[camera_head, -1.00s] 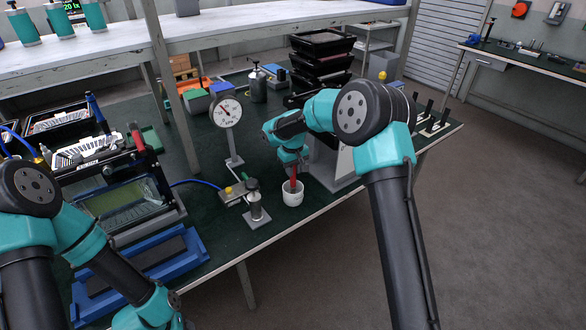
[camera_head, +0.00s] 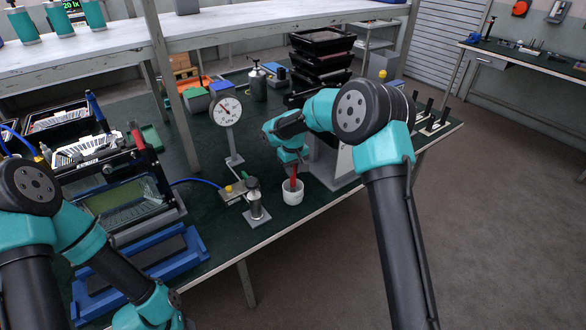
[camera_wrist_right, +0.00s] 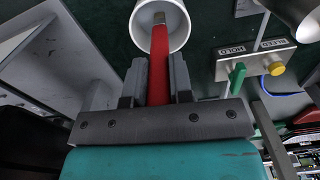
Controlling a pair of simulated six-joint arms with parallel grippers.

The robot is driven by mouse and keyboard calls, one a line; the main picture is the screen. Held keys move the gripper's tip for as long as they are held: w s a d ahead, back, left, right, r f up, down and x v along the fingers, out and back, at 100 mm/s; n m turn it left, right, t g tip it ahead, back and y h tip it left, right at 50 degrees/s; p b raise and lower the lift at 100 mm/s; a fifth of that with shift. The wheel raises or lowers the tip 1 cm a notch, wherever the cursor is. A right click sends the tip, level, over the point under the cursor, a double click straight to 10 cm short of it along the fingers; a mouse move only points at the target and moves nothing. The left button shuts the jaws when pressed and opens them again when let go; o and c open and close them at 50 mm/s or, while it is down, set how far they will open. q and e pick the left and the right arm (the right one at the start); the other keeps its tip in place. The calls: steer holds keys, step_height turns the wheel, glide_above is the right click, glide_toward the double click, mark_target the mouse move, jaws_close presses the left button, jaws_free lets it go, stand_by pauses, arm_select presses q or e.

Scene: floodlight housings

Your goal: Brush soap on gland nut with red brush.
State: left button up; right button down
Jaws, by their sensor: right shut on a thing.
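A red brush (camera_head: 293,183) stands with its lower end inside a small white cup (camera_head: 292,197) near the front edge of the green-topped bench. My right gripper (camera_wrist_right: 157,85) is shut on the brush handle; in the right wrist view the red brush (camera_wrist_right: 160,65) runs from between the fingers into the white cup (camera_wrist_right: 178,22). In the head view my right gripper (camera_head: 291,172) is above the cup and partly hidden by the arm. A floodlight housing (camera_head: 122,206) lies at the left in a clamping frame. I cannot make out its gland nut clearly. My left gripper is out of frame; only its arm shows.
A pressure gauge (camera_head: 226,111) on a stand and a valve block (camera_head: 233,192) with a blue hose are left of the cup. A blue tray (camera_head: 190,262) lies at the front left. Black stacked bins (camera_head: 322,42) stand behind my right arm.

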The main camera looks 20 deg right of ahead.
steer(key=shift+f, duration=0.35)
stand_by(1.4)
steer(key=shift+r, duration=3.6)
steer(key=s+f+m, duration=0.2)
steer(key=s+m, duration=0.4)
steer(key=s, duration=0.5)
steer(key=shift+s+d, duration=0.25)
steer(key=shift+s, duration=0.05)
steer(key=shift+f, duration=0.1)
